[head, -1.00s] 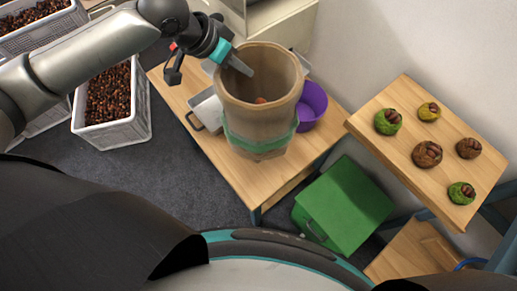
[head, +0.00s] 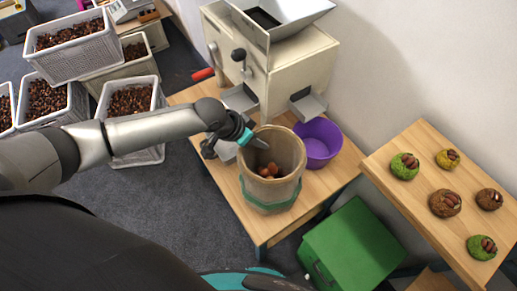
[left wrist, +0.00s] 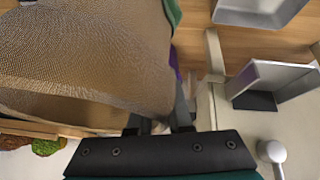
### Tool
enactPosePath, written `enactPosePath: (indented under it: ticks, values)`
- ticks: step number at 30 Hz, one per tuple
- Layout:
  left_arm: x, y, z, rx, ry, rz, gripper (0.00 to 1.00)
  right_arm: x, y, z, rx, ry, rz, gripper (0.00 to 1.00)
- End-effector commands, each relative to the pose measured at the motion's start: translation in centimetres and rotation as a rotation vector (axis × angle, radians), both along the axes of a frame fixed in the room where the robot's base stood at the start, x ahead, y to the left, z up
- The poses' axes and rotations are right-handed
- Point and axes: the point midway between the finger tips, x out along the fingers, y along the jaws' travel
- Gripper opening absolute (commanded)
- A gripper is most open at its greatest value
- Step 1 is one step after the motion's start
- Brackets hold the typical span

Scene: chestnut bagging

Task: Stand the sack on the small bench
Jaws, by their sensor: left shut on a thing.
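The tan sack (head: 275,188), with a green band near its base, is upright and open at the top, with a few brown chestnuts (head: 267,170) inside. It appears over the wooden bench (head: 225,188) in front of the machine; I cannot tell whether its bottom touches the wood. In the left wrist view the sack's mesh wall (left wrist: 90,55) fills the upper left, beside the gripper's fingers (left wrist: 158,124). My right gripper is not in view.
A cream machine (head: 280,70) with metal chutes stands behind the sack. A purple bowl (head: 318,140) is close at its right. A green box (head: 353,245) is below right. A wooden board (head: 420,150) with several husks is at the right. Crates of chestnuts (head: 85,50) stand at left.

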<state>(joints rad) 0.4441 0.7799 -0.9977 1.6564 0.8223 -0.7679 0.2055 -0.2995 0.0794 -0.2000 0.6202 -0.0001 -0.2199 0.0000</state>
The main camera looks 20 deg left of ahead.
Motion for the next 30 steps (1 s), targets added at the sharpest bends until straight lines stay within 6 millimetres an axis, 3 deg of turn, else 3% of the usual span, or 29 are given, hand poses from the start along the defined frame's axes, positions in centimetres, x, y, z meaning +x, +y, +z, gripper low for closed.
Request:
enactPosePath:
  ticks: [4,12,26,27,30]
  values:
    - [0.2,-0.2,-0.6,-0.008,-0.004,0.002,0.0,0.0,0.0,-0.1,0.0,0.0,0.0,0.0]
    - [0.2,-0.2,-3.6,-0.008,-0.004,0.003,0.0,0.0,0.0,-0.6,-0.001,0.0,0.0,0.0]
    - [0.2,-0.2,-4.1,-0.007,-0.006,0.003,0.0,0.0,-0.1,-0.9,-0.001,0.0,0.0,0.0]
    - [0.0,0.0,-4.3,0.0,0.0,0.001,0.22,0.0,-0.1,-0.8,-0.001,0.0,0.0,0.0]
    - [0.0,0.0,-4.3,0.0,0.001,0.001,0.33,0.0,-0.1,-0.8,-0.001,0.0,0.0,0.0]
